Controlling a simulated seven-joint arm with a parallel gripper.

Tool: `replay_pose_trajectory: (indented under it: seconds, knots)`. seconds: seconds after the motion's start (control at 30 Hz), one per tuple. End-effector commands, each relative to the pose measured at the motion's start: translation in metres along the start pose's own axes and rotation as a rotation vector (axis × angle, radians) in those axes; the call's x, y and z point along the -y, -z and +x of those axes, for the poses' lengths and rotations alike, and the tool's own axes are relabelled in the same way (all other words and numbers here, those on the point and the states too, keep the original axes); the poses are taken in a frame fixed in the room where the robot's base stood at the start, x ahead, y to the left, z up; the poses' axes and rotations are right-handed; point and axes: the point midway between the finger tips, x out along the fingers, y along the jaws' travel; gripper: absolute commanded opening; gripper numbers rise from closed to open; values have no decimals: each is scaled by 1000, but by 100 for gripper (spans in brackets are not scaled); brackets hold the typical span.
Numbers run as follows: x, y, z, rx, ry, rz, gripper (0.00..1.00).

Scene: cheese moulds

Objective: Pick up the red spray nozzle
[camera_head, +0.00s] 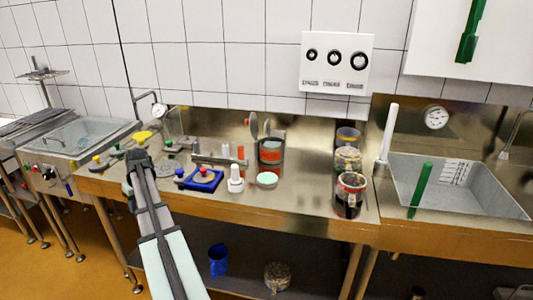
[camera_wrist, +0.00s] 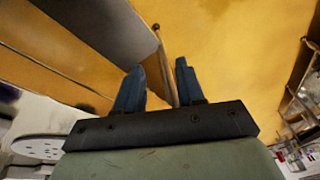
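I cannot tell for sure which small red thing is the red spray nozzle. A small red-topped piece (camera_head: 206,174) sits on a blue tray (camera_head: 206,187) on the steel counter, and an upright orange-red piece (camera_head: 240,152) stands behind it. My gripper (camera_head: 131,176) is at the left part of the counter, left of the blue tray. In the wrist view my gripper (camera_wrist: 160,75) shows two blue fingers spread apart with nothing between them. The wrist view faces the orange floor, and no red nozzle can be made out between the fingers.
A white bottle (camera_head: 235,181), a pale green disc (camera_head: 267,179) and several jars, one at the front right (camera_head: 349,196), stand on the counter (camera_head: 300,200). A sink (camera_head: 455,188) is at right. A blue jug (camera_head: 218,260) is on the lower shelf.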

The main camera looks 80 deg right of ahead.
Motion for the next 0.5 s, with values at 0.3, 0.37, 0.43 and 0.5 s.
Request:
replay_pose_trajectory:
  seconds: [0.3,0.37,0.43,0.5]
  knots:
    - [-72,26,-116,-113,-46,26,38]
    - [-82,27,-132,-126,-53,30,38]
    - [-90,28,-149,-141,-62,31,38]
    - [-100,29,-165,-155,-70,34,38]
